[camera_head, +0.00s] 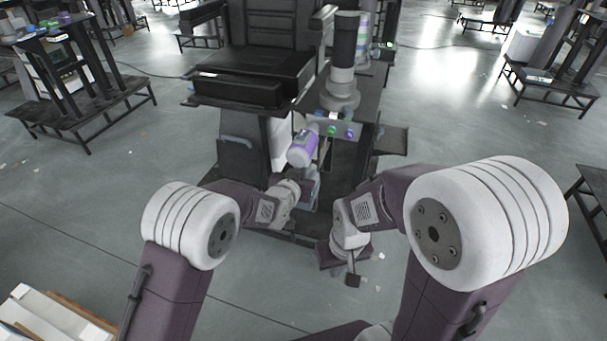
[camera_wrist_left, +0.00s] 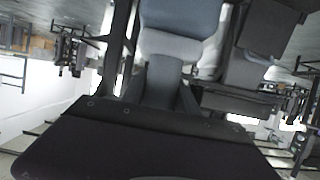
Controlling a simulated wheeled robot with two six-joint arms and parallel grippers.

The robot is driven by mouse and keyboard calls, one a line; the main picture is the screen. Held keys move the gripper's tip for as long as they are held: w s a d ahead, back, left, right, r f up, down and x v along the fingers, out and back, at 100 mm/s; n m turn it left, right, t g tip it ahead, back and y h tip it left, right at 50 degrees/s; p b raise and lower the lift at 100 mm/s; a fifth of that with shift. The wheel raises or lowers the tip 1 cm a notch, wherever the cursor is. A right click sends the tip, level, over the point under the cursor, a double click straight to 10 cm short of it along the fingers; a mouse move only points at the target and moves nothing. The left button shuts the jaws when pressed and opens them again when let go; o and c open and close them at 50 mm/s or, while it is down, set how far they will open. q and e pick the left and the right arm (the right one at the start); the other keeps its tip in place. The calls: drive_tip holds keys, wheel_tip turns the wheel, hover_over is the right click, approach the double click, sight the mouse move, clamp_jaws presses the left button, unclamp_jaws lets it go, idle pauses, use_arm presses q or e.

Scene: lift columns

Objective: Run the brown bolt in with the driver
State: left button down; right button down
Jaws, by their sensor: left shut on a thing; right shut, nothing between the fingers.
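The driver (camera_head: 302,148), purple with a pale end, is held tilted in front of the central station. My left gripper (camera_head: 309,184) is shut on its lower part. In the left wrist view the driver (camera_wrist_left: 180,18) shows as a blue-grey body above a paler band, with its lower part between the fingers. My right gripper (camera_head: 353,280) is shut and empty, lower and to the right, pointing down near the floor. I cannot make out the brown bolt in either view; it may be hidden or too small to tell.
The central station has a black padded block (camera_head: 255,75) and a grey-and-black column (camera_head: 342,70) on a stand. A panel with lit green and purple buttons (camera_head: 340,131) faces me, close to the driver. Similar dark stands (camera_head: 75,85) stand left and right, with open floor between.

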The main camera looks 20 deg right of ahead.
use_arm(q)
drive_tip(key=shift+r, duration=0.15)
drive_tip(key=shift+s+a+b, duration=0.2)
drive_tip(key=shift+s+a, duration=0.5)
drive_tip(key=shift+s, duration=0.3)
drive_tip(key=shift+s+a+b, duration=0.15)
drive_tip(key=shift+s+a, duration=0.5)
drive_tip(key=shift+s, duration=0.35)
drive_tip(key=s+a, duration=0.2)
drive_tip(key=s, duration=0.1)
drive_tip(key=shift+s+a+b, duration=0.1)
drive_tip(key=shift+s+b, duration=0.05)
drive_tip(key=shift+b, duration=0.2)
